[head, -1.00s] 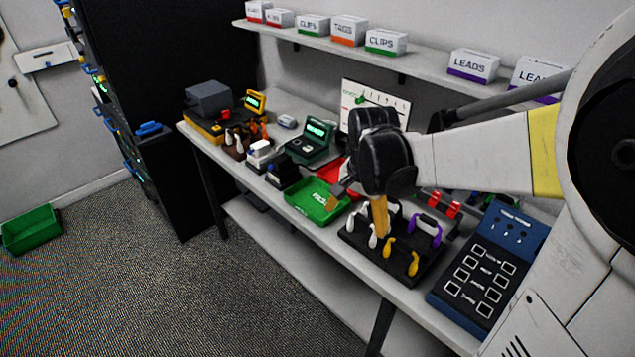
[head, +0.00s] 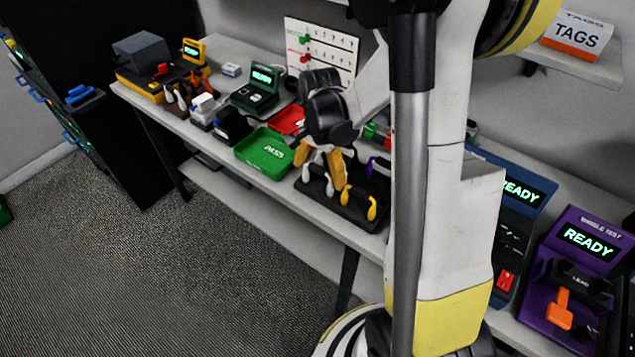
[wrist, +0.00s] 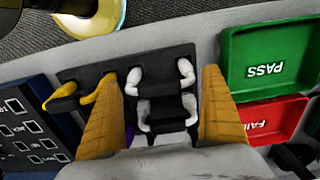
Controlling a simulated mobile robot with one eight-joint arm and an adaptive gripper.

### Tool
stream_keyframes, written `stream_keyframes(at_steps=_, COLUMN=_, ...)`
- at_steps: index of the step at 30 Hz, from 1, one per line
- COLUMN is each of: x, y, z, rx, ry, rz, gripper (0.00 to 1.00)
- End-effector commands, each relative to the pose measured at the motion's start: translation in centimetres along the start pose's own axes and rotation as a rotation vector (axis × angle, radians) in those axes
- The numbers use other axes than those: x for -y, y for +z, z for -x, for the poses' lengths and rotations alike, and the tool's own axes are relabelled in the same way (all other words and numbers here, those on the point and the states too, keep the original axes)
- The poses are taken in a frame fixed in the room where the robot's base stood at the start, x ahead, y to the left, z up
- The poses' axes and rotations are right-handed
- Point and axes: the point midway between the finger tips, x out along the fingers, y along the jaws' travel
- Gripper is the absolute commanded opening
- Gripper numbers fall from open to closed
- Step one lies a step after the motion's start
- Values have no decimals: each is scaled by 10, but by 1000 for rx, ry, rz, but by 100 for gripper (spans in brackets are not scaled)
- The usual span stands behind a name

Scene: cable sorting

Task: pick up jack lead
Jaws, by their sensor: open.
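My gripper (wrist: 158,78) is open, its yellow fingers standing either side of white-ended leads in the wrist view. In the head view my gripper (head: 321,164) hangs over the black rack (head: 355,214). The nearer-to-tip lead has white ends (wrist: 185,72) and a black middle; a second white-ended lead (wrist: 188,108) lies behind it. Both sit between the fingers without visible grip. A yellow lead (wrist: 98,92) is left of the left finger. A bit of purple lead shows in the head view (head: 380,166). No label shows which one is the jack lead.
A green PASS tray (wrist: 268,58) and a red FAIL tray (wrist: 275,118) lie right of the rack in the wrist view. A blue panel (wrist: 35,125) is at left. A purple test station (head: 575,265) reading READY stands at the head view's right.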

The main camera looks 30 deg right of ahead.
Motion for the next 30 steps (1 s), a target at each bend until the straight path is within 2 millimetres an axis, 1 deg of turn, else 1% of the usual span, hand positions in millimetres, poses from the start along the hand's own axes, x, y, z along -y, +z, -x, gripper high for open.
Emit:
stream_keyframes(at_steps=1, x=0, y=0, z=-13, rx=0, ry=0, rz=0, gripper=94)
stream_keyframes(at_steps=3, x=0, y=0, z=-21, rx=0, ry=0, rz=0, gripper=94)
stream_keyframes(at_steps=5, x=0, y=0, z=-23, rx=0, ry=0, rz=0, gripper=94)
stream_keyframes(at_steps=10, x=0, y=0, z=-22, rx=0, ry=0, rz=0, gripper=94)
stream_keyframes(at_steps=11, x=0, y=0, z=-22, rx=0, ry=0, rz=0, gripper=88)
stream_keyframes(at_steps=12, x=0, y=0, z=-22, rx=0, ry=0, rz=0, gripper=76)
stream_keyframes(at_steps=14, x=0, y=0, z=-22, rx=0, ry=0, rz=0, gripper=57)
stream_keyframes(at_steps=15, x=0, y=0, z=-22, rx=0, ry=0, rz=0, gripper=53)
stream_keyframes(at_steps=25, x=0, y=0, z=-20, rx=0, ry=0, rz=0, gripper=53)
stream_keyframes(at_steps=28, x=0, y=0, z=-10, rx=0, ry=0, rz=0, gripper=53)
stream_keyframes(at_steps=30, x=0, y=0, z=3, rx=0, ry=0, rz=0, gripper=53)
